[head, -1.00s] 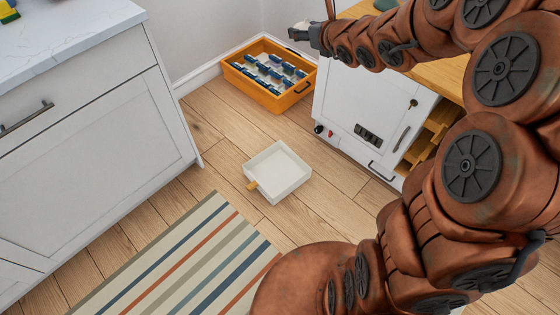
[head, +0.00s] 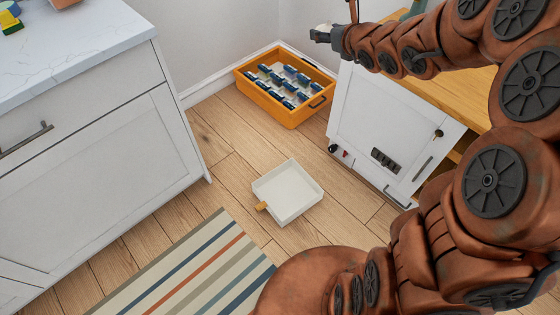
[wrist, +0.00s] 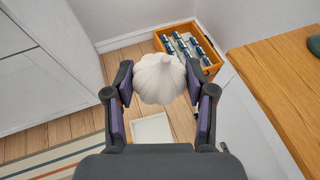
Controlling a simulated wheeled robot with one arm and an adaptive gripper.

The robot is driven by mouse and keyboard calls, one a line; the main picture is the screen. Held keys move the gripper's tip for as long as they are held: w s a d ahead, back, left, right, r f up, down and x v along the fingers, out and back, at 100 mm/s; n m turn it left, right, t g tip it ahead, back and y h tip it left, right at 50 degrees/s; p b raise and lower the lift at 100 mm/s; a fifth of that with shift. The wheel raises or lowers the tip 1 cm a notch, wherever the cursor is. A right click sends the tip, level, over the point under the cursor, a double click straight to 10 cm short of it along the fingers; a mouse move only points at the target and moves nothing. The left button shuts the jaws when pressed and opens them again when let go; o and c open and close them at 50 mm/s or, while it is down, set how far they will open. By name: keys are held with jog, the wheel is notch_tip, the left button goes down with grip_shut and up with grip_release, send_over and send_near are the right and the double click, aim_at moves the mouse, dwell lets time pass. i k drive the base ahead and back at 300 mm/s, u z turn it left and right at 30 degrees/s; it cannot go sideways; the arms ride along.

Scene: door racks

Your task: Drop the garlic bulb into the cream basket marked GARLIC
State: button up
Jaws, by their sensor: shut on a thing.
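The white garlic bulb (wrist: 160,80) sits between the two fingers of my gripper (wrist: 160,72) in the wrist view, held on both sides. In the head view my gripper (head: 323,34) is at the top, high above the floor, with a small pale part of the bulb (head: 323,27) showing. A shallow square cream-white container (head: 288,192) stands on the floor, with a small tan tag on its near left rim. No lettering is readable on it. In the wrist view the container (wrist: 152,131) shows beyond and below the bulb, apart from it.
An orange crate (head: 283,116) with several blue-labelled items stands by the back wall. A white cabinet (head: 375,125) with a wooden top is at the right. A white counter (head: 95,150) is at the left. A striped rug (head: 190,270) lies in front, with bare floor around the container.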

aim_at(275, 197)
jog(key=u, duration=0.15)
jog(key=i, duration=0.15)
jog(key=z, duration=3.1)
jog(key=k, duration=1.8)
jog(key=u, duration=1.95)
jog(key=i, duration=0.9)
jog(key=u, duration=0.05)
